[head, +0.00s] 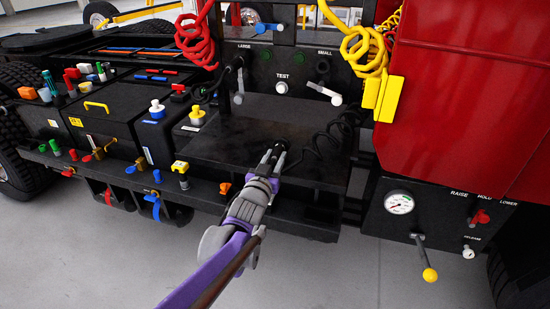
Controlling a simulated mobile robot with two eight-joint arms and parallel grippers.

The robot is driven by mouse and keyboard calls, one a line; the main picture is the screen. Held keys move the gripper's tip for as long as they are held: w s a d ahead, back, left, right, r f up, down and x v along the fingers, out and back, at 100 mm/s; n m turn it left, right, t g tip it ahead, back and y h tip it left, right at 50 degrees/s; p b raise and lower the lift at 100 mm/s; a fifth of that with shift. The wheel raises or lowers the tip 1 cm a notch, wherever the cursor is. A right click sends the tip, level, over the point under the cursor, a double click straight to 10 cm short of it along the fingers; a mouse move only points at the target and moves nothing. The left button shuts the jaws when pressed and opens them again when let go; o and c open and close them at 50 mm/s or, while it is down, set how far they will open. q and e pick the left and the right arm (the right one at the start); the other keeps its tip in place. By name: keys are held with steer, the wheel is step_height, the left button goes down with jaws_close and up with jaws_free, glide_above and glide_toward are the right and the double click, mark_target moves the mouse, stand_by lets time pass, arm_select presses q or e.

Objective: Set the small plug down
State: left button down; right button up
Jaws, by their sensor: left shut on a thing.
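My left gripper (273,158) reaches in from the bottom and is shut on the small plug (280,147). The plug is dark and mostly hidden between the fingers. A black coiled cable (322,142) runs from it to the right. The gripper is just over the front part of the dark flat deck (225,143); I cannot tell whether the plug touches the deck. Behind it stands a black panel marked LARGE, TEST and SMALL, with a dark round socket (322,66) under SMALL. My right gripper is not in view.
White-handled levers (323,92) and a white TEST knob (281,88) stick out of the panel. Red (197,40) and yellow (366,52) coiled hoses hang above. Coloured valves and knobs (180,168) crowd the left. A gauge (399,202) and a yellow-tipped lever (428,262) are at right.

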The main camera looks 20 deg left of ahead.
arm_select(q)
steer(key=c, duration=0.5)
jaws_free()
steer(key=shift+f, duration=0.1)
steer(key=shift+c, duration=0.2)
steer(key=shift+s+r, duration=0.15)
steer(key=shift+r, duration=0.05)
steer(key=s, duration=1.2)
steer(key=s+f+g, duration=1.2)
steer(key=s+f, duration=0.8)
steer(key=s, duration=0.4)
steer(key=shift+s+a+g+y, duration=0.15)
steer(key=shift+s+g+y, duration=0.15)
steer(key=shift+s+g, duration=0.1)
steer(key=shift+w, duration=0.1)
